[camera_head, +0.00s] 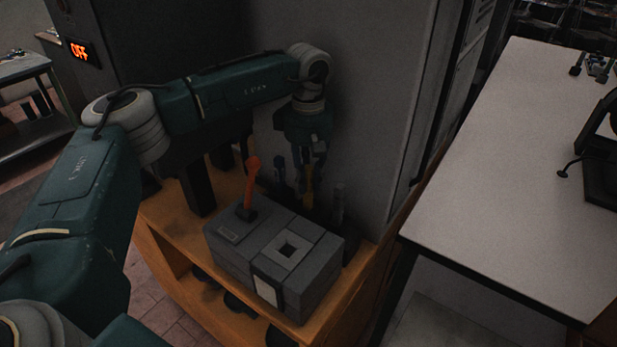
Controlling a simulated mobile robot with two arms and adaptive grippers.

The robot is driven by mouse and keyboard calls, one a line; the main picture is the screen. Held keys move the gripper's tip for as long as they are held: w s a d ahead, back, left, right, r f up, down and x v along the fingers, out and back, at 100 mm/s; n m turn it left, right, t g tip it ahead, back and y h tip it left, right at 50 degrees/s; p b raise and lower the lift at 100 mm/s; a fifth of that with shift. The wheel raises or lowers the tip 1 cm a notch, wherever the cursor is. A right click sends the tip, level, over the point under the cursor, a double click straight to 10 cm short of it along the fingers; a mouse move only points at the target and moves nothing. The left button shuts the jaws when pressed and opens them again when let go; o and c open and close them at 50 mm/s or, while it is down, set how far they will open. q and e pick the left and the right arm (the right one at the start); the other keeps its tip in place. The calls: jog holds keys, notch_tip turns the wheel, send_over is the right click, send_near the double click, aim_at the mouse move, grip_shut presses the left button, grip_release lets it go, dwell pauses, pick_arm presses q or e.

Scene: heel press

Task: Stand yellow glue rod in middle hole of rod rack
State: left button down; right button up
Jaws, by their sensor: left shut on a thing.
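My left gripper (310,160) points down behind the grey box, close to the grey wall panel. It is shut on the yellow glue rod (308,187), which hangs roughly upright below the fingers. A dark blue rod (279,172) stands to the left of the yellow rod, and a grey rod (338,203) stands to its right. The rod rack is mostly hidden behind the grey box; a dark part at the box's right rear (352,244) may belong to it. I cannot tell whether the yellow rod's lower end is in a hole. My right gripper is out of view.
The grey box (230,255) with a square opening on top and an orange-red lever (250,185) stands on a wooden shelf unit (170,215), in front of the rods. A tall grey panel (375,100) rises close behind. A white table (500,200) is at the right.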

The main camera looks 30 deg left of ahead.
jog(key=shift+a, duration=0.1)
pick_arm(q)
jog(key=c, duration=1.5)
grip_release()
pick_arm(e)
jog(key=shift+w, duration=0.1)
pick_arm(q)
jog(key=shift+r, duration=0.1)
notch_tip(320, 180, up, 12)
jog(key=shift+f, duration=0.1)
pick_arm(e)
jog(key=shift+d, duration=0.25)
